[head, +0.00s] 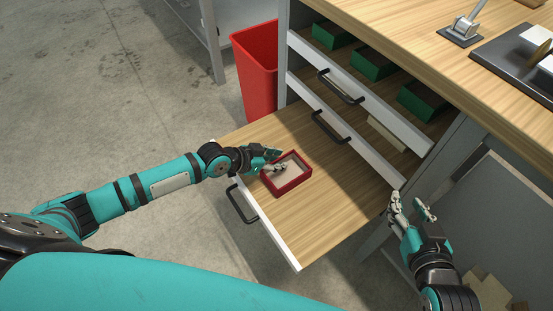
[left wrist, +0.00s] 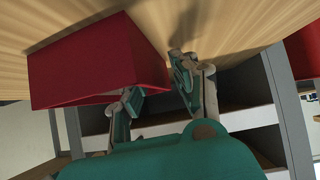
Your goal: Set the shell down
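The shell is a small red open-topped box (head: 292,186) with a pale inside. It appears to rest upright on the wooden board of the pulled-out lower drawer (head: 330,205). My left gripper (head: 276,161) is at the shell's far left corner, one finger over the inside and the other beyond the wall. In the left wrist view the red shell (left wrist: 90,65) fills the left, and the left gripper's fingers (left wrist: 158,92) stand apart with a gap between them. My right gripper (head: 412,208) is open and empty, right of the drawer.
A red bin (head: 256,70) stands left of the cabinet. Higher shelves hold several green trays (head: 372,64) behind white fronts with black handles (head: 330,127). A wooden worktop (head: 400,30) overhangs at the upper right. The drawer board around the shell is clear.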

